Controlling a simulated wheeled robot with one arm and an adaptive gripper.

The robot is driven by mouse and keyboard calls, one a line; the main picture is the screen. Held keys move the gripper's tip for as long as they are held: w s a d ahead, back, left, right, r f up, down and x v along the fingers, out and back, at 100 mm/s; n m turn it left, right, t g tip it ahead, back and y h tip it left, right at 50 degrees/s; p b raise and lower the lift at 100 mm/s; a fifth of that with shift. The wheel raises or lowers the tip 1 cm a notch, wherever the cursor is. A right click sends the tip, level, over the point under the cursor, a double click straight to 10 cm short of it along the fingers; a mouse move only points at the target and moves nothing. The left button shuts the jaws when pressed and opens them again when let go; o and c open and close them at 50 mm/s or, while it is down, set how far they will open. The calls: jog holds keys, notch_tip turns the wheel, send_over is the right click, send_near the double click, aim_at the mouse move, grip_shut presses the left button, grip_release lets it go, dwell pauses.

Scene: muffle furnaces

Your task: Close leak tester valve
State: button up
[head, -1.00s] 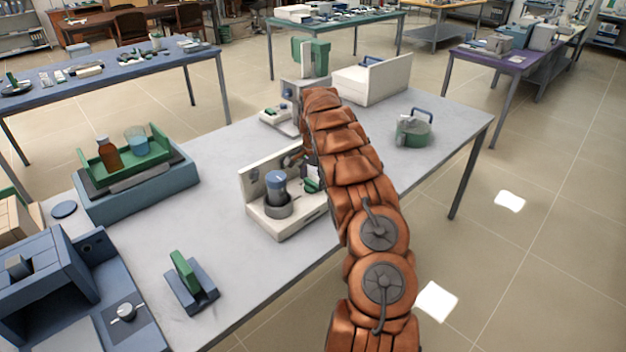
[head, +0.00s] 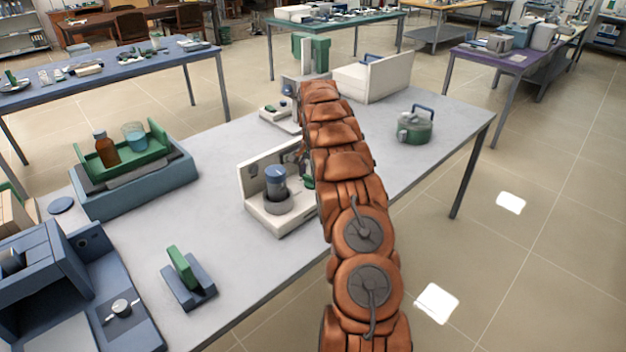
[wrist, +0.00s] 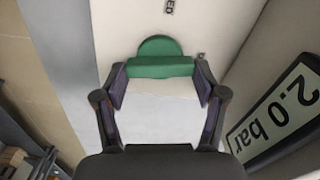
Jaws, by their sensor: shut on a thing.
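The leak tester (head: 249,184) is a white L-shaped unit on the grey bench, with a blue-topped cup (head: 275,182) in a grey ring. Its green valve handle (wrist: 160,48) has a rounded top and a straight bar, and sits between my fingertips in the wrist view. My gripper (wrist: 162,76) is shut on this bar, one dark finger at each end. Lettering ending in "ED" shows just above the handle. In the head view my arm hides most of the valve side and the gripper.
A green pot (head: 414,128) with a blue handle stands right of my arm. A white box unit (head: 385,75) is behind. A blue scale with a green tray (head: 150,180), a small blue-green stand (head: 187,280) and a blue furnace (head: 45,270) are at left.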

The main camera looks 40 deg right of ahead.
jog(key=n+b, duration=0.1)
jog(key=n, duration=0.1)
jog(key=shift+f+n+b, duration=0.2)
jog(key=shift+n+b, duration=0.1)
jog(key=shift+b, duration=0.05)
jog(key=n+b, duration=0.1)
jog(key=n, duration=0.3)
jog(key=shift+w+a+n, duration=0.1)
jog(key=shift+n, duration=0.2)
jog(key=n+b, duration=0.1)
jog(key=n, duration=0.3)
jog(key=shift+r, duration=0.15)
jog(key=shift+w+a+n+b, duration=0.15)
jog(key=shift+n+b, duration=0.15)
jog(key=shift+n, duration=1.8)
jog(key=o, duration=1.1)
jog(key=shift+o, duration=0.2)
